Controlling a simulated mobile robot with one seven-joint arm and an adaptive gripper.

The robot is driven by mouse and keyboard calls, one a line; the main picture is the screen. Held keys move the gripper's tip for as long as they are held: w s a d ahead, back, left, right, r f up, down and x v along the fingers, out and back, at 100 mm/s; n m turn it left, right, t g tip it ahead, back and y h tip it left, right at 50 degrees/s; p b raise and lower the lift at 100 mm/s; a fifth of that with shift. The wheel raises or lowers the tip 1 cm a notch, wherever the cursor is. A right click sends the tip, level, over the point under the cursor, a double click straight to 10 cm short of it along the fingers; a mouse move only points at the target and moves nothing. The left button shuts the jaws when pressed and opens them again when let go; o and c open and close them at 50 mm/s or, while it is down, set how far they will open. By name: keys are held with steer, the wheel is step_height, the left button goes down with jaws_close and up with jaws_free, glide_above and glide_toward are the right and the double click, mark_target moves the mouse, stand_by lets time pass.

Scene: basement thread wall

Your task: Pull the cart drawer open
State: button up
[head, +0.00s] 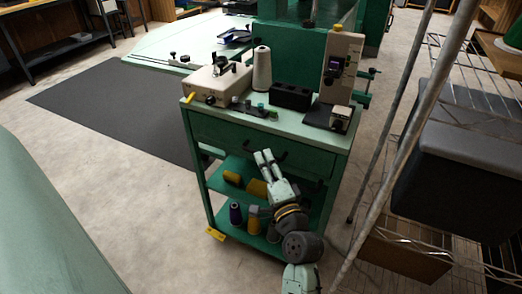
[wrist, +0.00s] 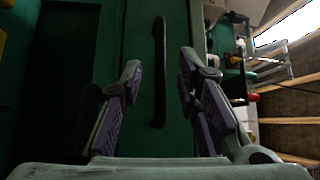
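The green cart (head: 343,140) stands in the middle of the head view, its drawer (head: 222,130) looking shut under the worktop. The drawer's black bar handle (wrist: 159,72) runs upright in the wrist view against the green drawer front (wrist: 135,35). In the head view, my gripper hides part of the handle. My gripper (head: 264,155) points at the drawer front. In the wrist view, my gripper (wrist: 160,75) is open, one finger on each side of the handle with gaps. I cannot tell how deep the handle sits between the fingers.
On the cart top stand a beige machine (head: 217,80), a white thread cone (head: 262,69), a black box (head: 291,97) and an upright device (head: 340,65). A wire rack with a dark bin (head: 450,150) stands close right.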

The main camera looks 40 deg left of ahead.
steer(key=shift+p+x, duration=0.3)
steer(key=shift+x, duration=1.7)
steer(key=shift+c, duration=0.4)
jaws_close()
